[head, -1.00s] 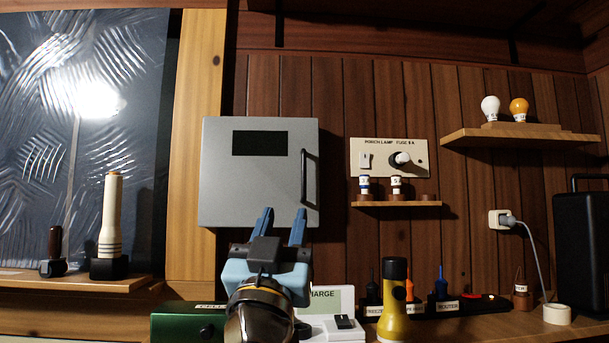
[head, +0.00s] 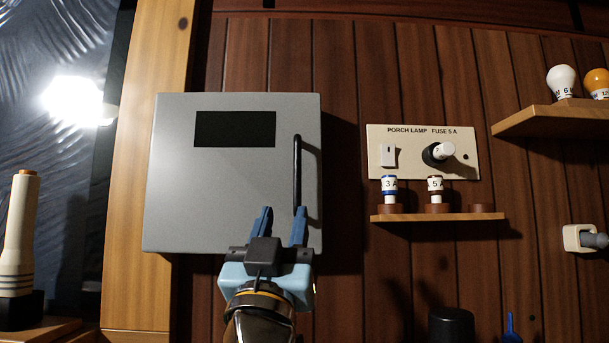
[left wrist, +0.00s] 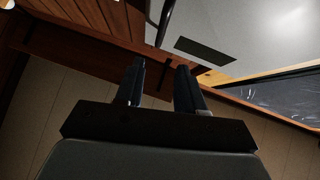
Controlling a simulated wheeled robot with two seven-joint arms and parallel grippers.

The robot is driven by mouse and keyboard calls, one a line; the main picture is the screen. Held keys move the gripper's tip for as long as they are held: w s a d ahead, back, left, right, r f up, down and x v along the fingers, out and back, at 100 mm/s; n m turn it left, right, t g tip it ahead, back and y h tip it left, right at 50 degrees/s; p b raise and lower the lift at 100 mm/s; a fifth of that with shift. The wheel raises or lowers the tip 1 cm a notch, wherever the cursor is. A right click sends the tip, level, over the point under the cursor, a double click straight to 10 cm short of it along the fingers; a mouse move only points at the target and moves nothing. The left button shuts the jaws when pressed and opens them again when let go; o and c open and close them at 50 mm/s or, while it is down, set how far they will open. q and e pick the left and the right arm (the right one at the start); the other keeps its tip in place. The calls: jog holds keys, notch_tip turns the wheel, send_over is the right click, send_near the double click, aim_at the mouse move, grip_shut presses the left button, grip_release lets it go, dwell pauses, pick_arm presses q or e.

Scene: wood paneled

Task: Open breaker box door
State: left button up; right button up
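The grey breaker box (head: 220,190) hangs on the wood-paneled wall with its door shut. Its door has a dark window (head: 235,129) and a black vertical handle (head: 297,170) at the right side. My left gripper (head: 282,226) is open and empty, with blue fingers pointing up, in front of the lower right of the door and just below the handle. In the left wrist view the gripper's fingers (left wrist: 160,85) are apart, and the box (left wrist: 235,40) and handle (left wrist: 165,22) lie beyond them at the top. My right gripper is not in view.
A porch lamp fuse panel (head: 422,153) is right of the box, above a small shelf (head: 437,217) with fuses. A bulb shelf (head: 560,117) is at the far right. A wooden post (head: 150,180) stands left of the box. The wall directly right of the handle is clear.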

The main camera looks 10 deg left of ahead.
aim_at(297, 169)
pick_arm(q)
jog(key=p+x, duration=0.5)
jog(key=x, duration=0.9)
jog(key=shift+w, duration=0.2)
grip_shut()
